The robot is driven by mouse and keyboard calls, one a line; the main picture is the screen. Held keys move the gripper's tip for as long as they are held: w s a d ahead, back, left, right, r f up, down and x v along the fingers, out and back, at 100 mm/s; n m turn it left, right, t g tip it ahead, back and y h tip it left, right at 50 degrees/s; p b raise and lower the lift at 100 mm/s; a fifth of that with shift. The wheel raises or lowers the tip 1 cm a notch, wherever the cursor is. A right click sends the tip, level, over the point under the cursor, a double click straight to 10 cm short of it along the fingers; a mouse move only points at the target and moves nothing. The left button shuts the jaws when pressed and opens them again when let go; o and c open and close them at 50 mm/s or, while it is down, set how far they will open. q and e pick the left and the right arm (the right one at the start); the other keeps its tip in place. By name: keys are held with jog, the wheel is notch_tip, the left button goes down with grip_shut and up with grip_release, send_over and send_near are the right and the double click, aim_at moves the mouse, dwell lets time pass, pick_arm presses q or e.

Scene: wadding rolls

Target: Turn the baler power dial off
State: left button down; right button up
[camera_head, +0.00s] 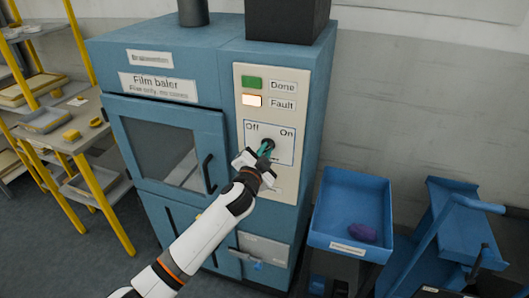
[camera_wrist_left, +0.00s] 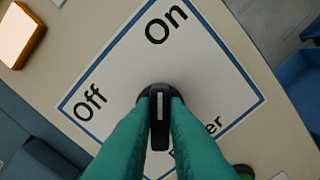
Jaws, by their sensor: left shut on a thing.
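The black power dial (camera_head: 269,143) sits on the cream panel of the blue film baler (camera_head: 212,130), below the words Off and On. In the left wrist view the dial (camera_wrist_left: 160,118) stands between my two green fingers, with a white line on its face. The line runs straight up and down in that view, and I cannot tell which word it points to. My left gripper (camera_head: 265,149) is shut on the dial, and its fingers also show in the left wrist view (camera_wrist_left: 160,125). The fingers hide the sides of the knob. My right gripper is not in view.
The Fault lamp (camera_head: 252,101) glows pale orange, below the green Done lamp (camera_head: 252,83). A blue tray (camera_head: 340,243) with a purple lump (camera_head: 362,233) stands to the right, beside a blue cart (camera_head: 450,222). A yellow-framed shelf (camera_head: 95,160) stands at the left.

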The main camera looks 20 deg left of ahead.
pick_arm(q)
jog(key=n, duration=0.3)
jog(key=shift+n, duration=0.4)
jog(key=shift+a+f+n+p, duration=0.15)
jog(key=shift+n+p, duration=0.65)
jog(key=shift+n, duration=2.65)
jog(key=shift+a+r+n+p, duration=0.15)
jog(key=shift+n+p, duration=0.6)
jog(key=shift+n, duration=2.7)
jog(key=shift+f, duration=0.15)
jog(key=c, duration=1.4)
grip_release()
jog(key=shift+c, duration=0.2)
